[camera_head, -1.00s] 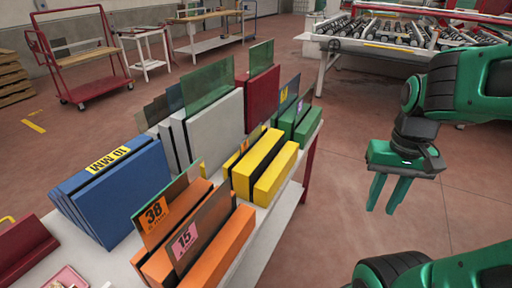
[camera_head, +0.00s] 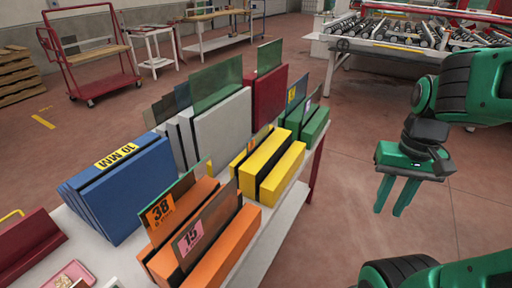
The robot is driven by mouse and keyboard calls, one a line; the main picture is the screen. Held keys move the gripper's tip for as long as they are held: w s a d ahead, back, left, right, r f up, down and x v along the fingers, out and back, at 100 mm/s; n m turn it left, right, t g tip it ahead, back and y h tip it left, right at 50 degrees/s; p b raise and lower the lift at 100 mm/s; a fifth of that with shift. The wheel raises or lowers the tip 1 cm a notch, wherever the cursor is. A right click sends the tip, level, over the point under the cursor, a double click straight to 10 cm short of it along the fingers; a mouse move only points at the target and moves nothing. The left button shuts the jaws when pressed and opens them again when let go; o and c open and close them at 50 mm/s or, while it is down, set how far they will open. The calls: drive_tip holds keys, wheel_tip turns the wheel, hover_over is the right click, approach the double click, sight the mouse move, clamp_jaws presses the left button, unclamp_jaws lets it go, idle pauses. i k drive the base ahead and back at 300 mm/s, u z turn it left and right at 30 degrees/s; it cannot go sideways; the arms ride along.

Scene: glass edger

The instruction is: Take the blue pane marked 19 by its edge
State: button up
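No pane with a readable 19 shows. A small bluish pane (camera_head: 298,88) with a yellow tag stands upright at the green rack (camera_head: 316,124), at the far end of the table; its mark is too small to read. A blue rack (camera_head: 128,192) at the left has a yellow label reading 10 MM upside down. My gripper (camera_head: 390,208) is at the right, its two green fingers pointing down, apart and empty. It hangs over the floor beside the table, clear of all the panes.
The white table (camera_head: 276,236) also bears a yellow rack (camera_head: 282,172), grey and dark red racks, and an orange rack (camera_head: 236,246) with panes marked 38 and 15. A red cart (camera_head: 98,80) and a roller machine (camera_head: 390,36) stand behind. Floor right of the table is clear.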

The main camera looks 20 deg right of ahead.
sight(261, 135)
drive_tip(key=u, duration=2.3)
drive_tip(key=k, duration=0.85)
drive_tip(key=z, duration=1.5)
drive_tip(key=i, duration=1.05)
